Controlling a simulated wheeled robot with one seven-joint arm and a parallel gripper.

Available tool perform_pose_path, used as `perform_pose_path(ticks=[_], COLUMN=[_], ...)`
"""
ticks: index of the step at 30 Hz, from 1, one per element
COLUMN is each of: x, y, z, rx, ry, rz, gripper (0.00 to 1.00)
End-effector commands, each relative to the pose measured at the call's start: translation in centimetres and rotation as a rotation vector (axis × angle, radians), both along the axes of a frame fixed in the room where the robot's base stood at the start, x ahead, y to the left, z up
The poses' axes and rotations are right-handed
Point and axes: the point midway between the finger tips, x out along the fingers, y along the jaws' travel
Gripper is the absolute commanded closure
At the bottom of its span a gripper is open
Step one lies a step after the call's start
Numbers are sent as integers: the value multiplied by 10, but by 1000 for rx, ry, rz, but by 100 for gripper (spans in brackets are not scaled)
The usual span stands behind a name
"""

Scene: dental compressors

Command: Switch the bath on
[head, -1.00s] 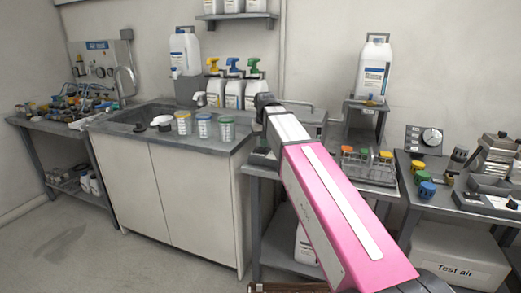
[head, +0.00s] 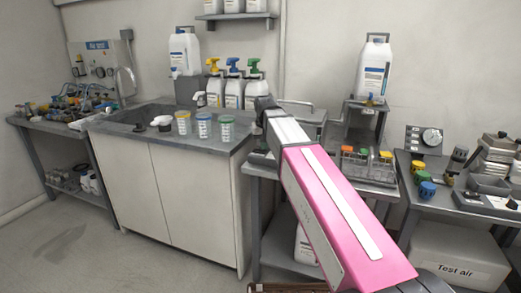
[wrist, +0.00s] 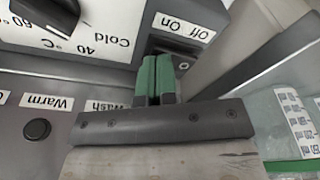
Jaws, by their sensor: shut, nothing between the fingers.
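In the wrist view, my gripper (wrist: 156,80) has two green fingertips pressed together, with nothing between them. They are in front of the white control panel (wrist: 98,62) of a unit that appears to be the bath, just beside its upside-down "Off On" label (wrist: 182,27). A small dark part beside the fingertips may be the switch; they mostly cover it, and I cannot tell its position or whether they touch it. A black dial (wrist: 48,12) with "Cold", "40" and "60" markings is at the upper left. In the head view, my pink arm hides the fingertips.
In the wrist view, a round black button (wrist: 37,129) lies near a "Warm" label (wrist: 46,102), and a clear container (wrist: 290,120) stands at the right. In the head view, lidded cups (head: 204,126) stand left of my arm and a bottle rack (head: 367,163) stands right.

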Motion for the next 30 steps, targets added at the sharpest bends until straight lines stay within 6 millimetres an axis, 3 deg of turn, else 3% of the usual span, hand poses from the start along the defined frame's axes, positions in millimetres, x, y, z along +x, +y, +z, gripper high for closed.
perform_pose_path(ticks=[10,30], x=[0,0], y=[0,0], z=[3,48], rx=[0,0], ry=[0,-1], rz=[0,0], gripper=[100,100])
